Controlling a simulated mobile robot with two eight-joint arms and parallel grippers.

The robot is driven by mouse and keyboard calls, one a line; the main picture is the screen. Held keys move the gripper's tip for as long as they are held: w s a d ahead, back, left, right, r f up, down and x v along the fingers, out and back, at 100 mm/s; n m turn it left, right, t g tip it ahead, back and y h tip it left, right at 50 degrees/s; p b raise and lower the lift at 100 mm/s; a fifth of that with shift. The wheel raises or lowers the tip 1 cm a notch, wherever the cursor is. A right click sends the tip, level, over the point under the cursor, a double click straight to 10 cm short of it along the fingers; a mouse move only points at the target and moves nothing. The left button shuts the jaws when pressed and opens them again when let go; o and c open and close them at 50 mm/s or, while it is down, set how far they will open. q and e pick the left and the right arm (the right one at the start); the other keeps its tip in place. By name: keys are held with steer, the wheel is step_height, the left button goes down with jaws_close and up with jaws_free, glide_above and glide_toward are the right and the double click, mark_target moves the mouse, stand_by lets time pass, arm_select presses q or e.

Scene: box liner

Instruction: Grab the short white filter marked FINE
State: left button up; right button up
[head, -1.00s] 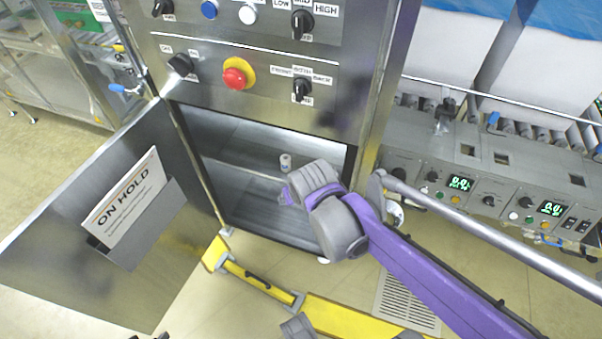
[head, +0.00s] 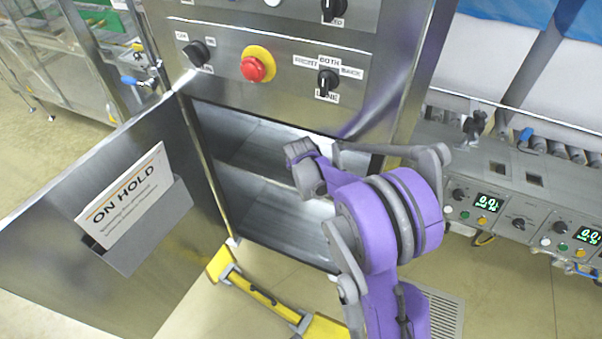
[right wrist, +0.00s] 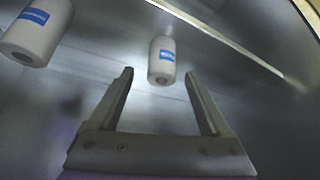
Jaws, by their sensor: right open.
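In the right wrist view, a short white cylindrical filter (right wrist: 162,58) with a blue label stands ahead, roughly in line with the gap between my fingers. A second white filter (right wrist: 38,30) with a blue label is at the upper left and looks larger; its top is cut off. The text on both labels is too small to read. My right gripper (right wrist: 159,77) is open and empty, its fingertips pointing toward the nearer-centre filter. In the head view my right arm reaches into the cabinet (head: 270,205) and hides the filters and the gripper. My left gripper is not in view.
The cabinet door (head: 110,215) stands open to the left, with an ON HOLD card (head: 128,195) in its holder. A shelf edge (head: 245,172) crosses the opening. A control panel with a red button (head: 253,68) is above. A yellow bar (head: 265,300) lies low in front.

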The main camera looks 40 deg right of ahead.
steer(key=x, duration=0.2)
steer(key=b+x, duration=0.1)
steer(key=x, duration=0.2)
steer(key=shift+w+d+f, duration=0.1)
steer(key=shift+w+d, duration=0.15)
steer(key=shift+w, duration=0.1)
steer(key=shift+c, duration=0.2)
jaws_close()
